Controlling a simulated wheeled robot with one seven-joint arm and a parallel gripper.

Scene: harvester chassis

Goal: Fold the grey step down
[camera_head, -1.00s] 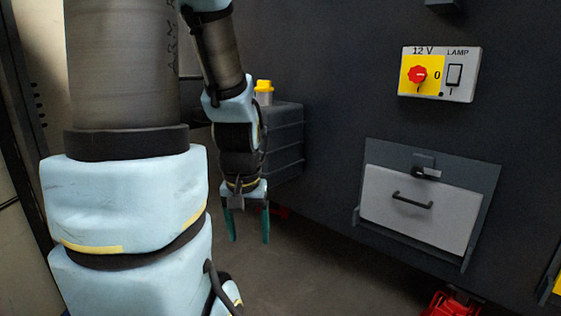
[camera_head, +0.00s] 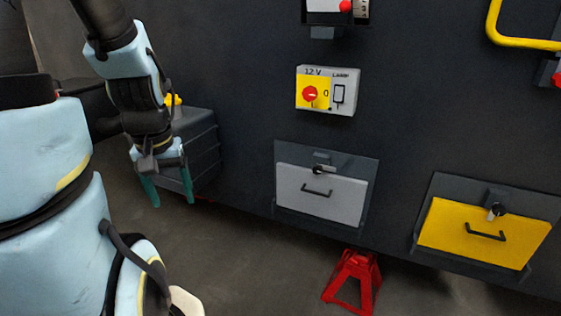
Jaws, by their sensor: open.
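The grey step (camera_head: 318,196) is a light grey panel with a dark bar handle (camera_head: 317,191), set in a dark frame on the chassis wall. It stands upright, folded up against the wall. A small dark latch (camera_head: 321,169) sits at its top edge. My gripper (camera_head: 172,194) is at the left, pointing down, with its two green fingers apart and nothing between them. It is left of the grey step and apart from it.
A yellow step (camera_head: 484,233) with its own latch is at the right. A 12 V and lamp switch box (camera_head: 326,91) is above the grey step. A red stand (camera_head: 353,282) is on the floor below. A dark ribbed box (camera_head: 203,150) is behind my gripper. A yellow rail (camera_head: 494,22) is at top right.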

